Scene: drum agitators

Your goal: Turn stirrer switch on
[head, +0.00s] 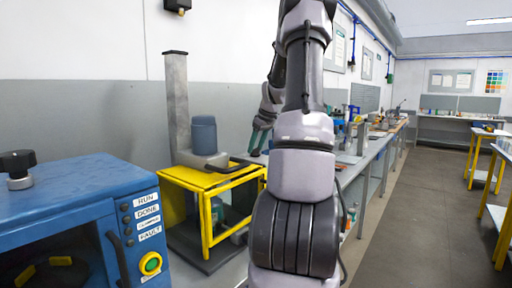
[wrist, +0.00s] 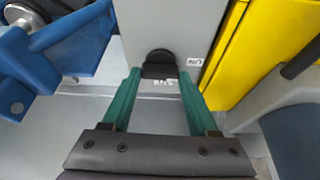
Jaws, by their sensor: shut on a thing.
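The stirrer switch is a black knob (wrist: 160,66) on a grey panel (wrist: 170,22) in the wrist view. My gripper (wrist: 160,74) has its green fingers on either side of the knob and is shut on it. A small label to the right of the knob seems to read ON; another label below it is partly covered. In the head view my gripper (head: 257,148) is at the right side of the stirrer's grey base (head: 204,160), and the knob is not visible there. The stirrer has a tall grey column (head: 177,100) and a blue-grey drum (head: 203,135).
A yellow frame (head: 205,182) stands under the stirrer; its yellow part (wrist: 255,45) is close to my right finger. A blue machine (head: 75,205) with RUN and FAULT labels stands at front left. A long bench (head: 372,158) runs behind my arm. The floor (head: 430,210) to the right is open.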

